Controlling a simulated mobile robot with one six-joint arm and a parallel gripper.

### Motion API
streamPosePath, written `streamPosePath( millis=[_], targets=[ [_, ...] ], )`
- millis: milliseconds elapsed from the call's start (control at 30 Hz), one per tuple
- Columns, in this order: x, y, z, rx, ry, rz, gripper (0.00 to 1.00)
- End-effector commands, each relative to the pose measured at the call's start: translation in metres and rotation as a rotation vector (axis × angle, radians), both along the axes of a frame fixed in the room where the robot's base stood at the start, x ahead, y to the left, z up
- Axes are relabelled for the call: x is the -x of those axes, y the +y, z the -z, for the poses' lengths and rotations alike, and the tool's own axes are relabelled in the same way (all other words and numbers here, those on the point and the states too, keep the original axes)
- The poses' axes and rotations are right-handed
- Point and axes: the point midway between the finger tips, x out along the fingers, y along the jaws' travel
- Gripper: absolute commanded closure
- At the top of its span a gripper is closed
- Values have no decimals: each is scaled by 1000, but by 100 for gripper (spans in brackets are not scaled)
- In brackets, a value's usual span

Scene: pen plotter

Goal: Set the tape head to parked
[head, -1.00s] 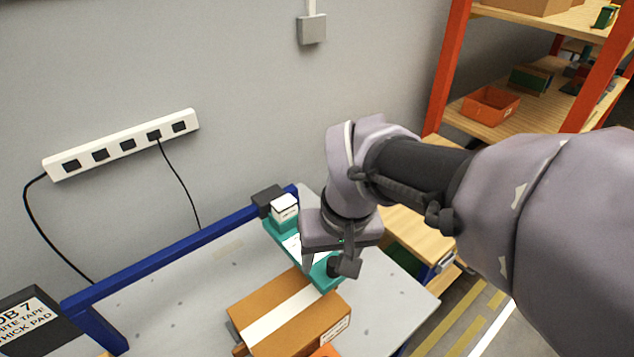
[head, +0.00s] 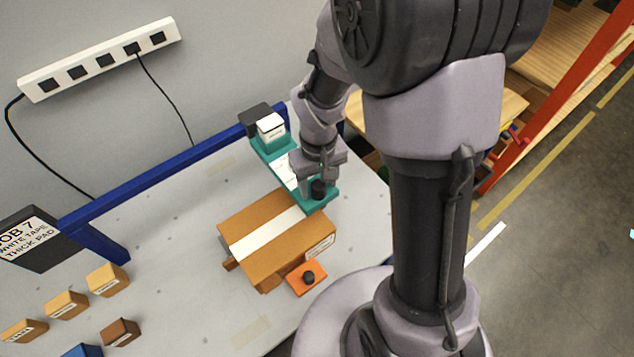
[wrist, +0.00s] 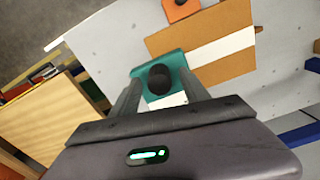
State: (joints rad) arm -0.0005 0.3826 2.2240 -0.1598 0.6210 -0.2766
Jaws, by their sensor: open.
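A teal piece (head: 319,203), which looks like the tape head, lies along the right side of a brown box on the grey table. A black round knob (head: 318,189) stands at its near end, and a white block (head: 271,126) sits at its far end. My gripper (head: 311,188) is above the near end, partly covering the teal piece. In the wrist view, the open fingers (wrist: 155,88) point toward the knob (wrist: 158,77), which shows between them. I cannot tell whether they touch it. No parked mark is readable.
The brown box (head: 255,220) with a white strip lies left of my gripper. An orange block with a dark knob (head: 307,278) is in front of it. A blue rail (head: 170,174) runs along the back. Small labelled blocks (head: 68,304) and a dark job sign (head: 30,240) are at left.

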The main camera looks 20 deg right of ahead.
Motion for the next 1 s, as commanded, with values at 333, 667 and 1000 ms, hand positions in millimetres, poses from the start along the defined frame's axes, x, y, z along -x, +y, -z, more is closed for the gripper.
streamPosePath(
  millis=[333,667,1000],
  targets=[
    [0,0,7,0,-1,1,46],
    [0,0,7,0,-1,1,100],
    [0,0,7,0,-1,0,100]
  ],
)
